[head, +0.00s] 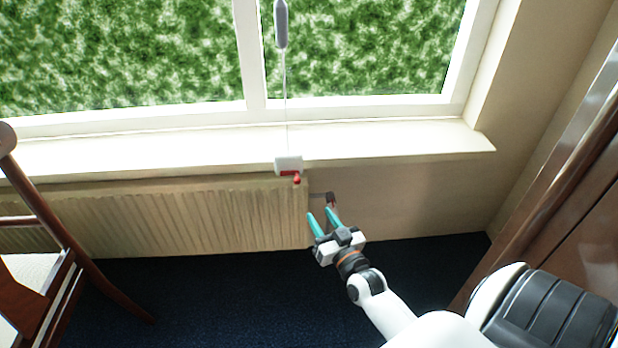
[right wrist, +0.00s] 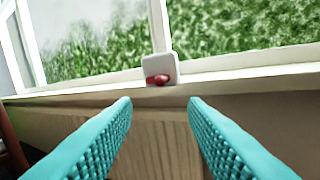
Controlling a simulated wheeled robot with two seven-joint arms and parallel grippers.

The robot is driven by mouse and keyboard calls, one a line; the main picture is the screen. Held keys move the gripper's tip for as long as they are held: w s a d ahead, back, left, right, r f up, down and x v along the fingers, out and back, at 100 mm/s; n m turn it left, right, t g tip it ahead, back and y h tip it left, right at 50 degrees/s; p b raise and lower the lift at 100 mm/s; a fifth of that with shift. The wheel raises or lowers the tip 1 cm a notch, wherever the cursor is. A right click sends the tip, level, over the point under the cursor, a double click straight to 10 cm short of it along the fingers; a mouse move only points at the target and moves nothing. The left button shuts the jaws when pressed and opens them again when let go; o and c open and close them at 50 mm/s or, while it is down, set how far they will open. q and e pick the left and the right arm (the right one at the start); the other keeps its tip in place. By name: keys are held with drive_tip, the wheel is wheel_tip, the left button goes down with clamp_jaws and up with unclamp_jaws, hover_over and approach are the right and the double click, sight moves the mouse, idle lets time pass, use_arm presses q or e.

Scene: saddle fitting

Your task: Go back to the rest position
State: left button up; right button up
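My right gripper (head: 324,221) is open and empty, its two teal fingers apart in front of the wall beside the radiator's right end. In the right wrist view the teal fingers (right wrist: 160,125) frame only the radiator and wall below the sill. A white block with a red part (head: 289,165) sits at the front edge of the window sill, just above and left of the gripper and not touching it. It also shows in the right wrist view (right wrist: 160,70), above the fingertips. My left gripper is in neither view.
The window sill (head: 400,138) runs above a ribbed radiator (head: 170,220). A cord with a grey handle (head: 281,25) hangs above the block. A wooden chair (head: 55,240) stands at left, brown wooden furniture (head: 560,220) at right. The dark blue floor (head: 220,300) between is clear.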

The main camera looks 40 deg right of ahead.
drive_tip(key=s+a+f+n+g+y, duration=0.4)
drive_tip(key=s+a+f+n+g, duration=0.1)
drive_tip(key=s+a+f+g, duration=0.8)
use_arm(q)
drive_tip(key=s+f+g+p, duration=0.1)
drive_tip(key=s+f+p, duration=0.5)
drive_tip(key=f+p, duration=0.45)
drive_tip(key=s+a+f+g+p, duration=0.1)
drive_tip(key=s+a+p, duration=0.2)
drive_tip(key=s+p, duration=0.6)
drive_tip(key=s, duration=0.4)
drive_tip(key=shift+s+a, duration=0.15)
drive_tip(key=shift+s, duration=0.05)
use_arm(e)
drive_tip(key=s+f+g, duration=0.1)
drive_tip(key=s+f, duration=0.3)
drive_tip(key=s, duration=0.4)
drive_tip(key=s+f+g, duration=0.2)
drive_tip(key=s+f, duration=0.2)
drive_tip(key=s, duration=0.5)
drive_tip(key=s+f+n+g+h, duration=0.1)
drive_tip(key=s+f, duration=0.4)
drive_tip(key=s, duration=0.4)
drive_tip(key=shift+s+d, duration=0.2)
drive_tip(key=shift+d, duration=0.25)
